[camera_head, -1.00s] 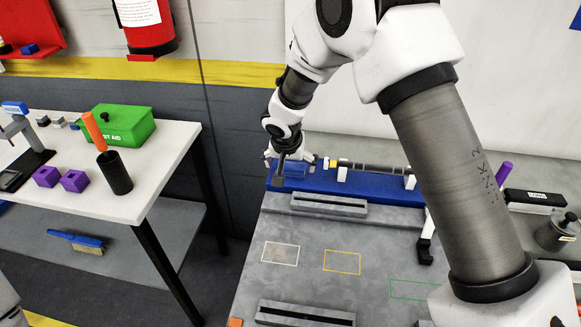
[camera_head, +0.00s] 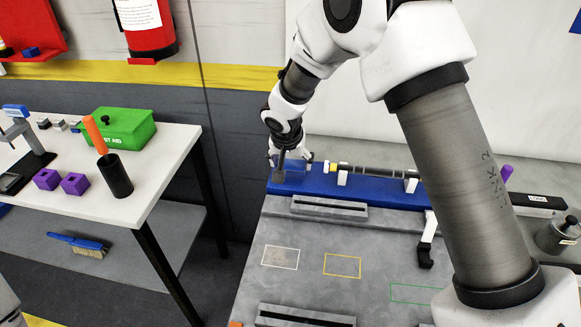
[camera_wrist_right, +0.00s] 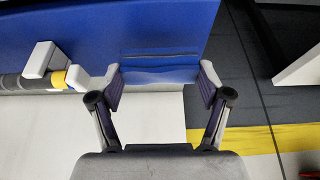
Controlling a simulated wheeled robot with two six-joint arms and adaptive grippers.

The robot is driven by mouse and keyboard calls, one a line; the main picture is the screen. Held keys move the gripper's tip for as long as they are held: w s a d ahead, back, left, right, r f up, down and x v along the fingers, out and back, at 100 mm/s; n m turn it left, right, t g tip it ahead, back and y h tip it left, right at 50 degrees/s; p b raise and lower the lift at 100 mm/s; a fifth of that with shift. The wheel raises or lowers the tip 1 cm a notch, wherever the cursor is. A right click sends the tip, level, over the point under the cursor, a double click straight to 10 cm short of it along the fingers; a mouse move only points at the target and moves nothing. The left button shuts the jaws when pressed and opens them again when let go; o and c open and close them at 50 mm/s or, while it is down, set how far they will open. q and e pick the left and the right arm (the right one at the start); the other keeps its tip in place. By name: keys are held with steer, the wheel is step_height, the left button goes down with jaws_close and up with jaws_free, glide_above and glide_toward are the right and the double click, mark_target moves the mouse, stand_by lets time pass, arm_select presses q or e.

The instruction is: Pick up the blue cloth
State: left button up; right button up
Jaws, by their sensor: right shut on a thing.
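My right gripper (camera_head: 290,163) is low over the left end of a long blue ledge (camera_head: 375,192). Its fingers (camera_wrist_right: 160,82) stand well apart, on either side of a blue folded piece, the blue cloth (camera_wrist_right: 160,66), and are shut on it. The cloth is nearly the same blue as the ledge behind it, so its outline is hard to make out; a thin seam line crosses it. In the head view the cloth is mostly hidden by the gripper. My left gripper is not in view.
A dark rod on white supports (camera_head: 375,171) lies along the ledge, just right of the gripper. The grey bench (camera_head: 310,270) has slotted blocks and coloured outlines. A white side table (camera_head: 165,165) with a green first-aid box (camera_head: 122,128) stands left, across a gap.

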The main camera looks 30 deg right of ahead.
step_height(320, 180, up, 26)
steer(key=shift+b, duration=0.35)
steer(key=shift+o, duration=0.3)
steer(key=shift+f, duration=0.1)
steer(key=shift+c, duration=0.7)
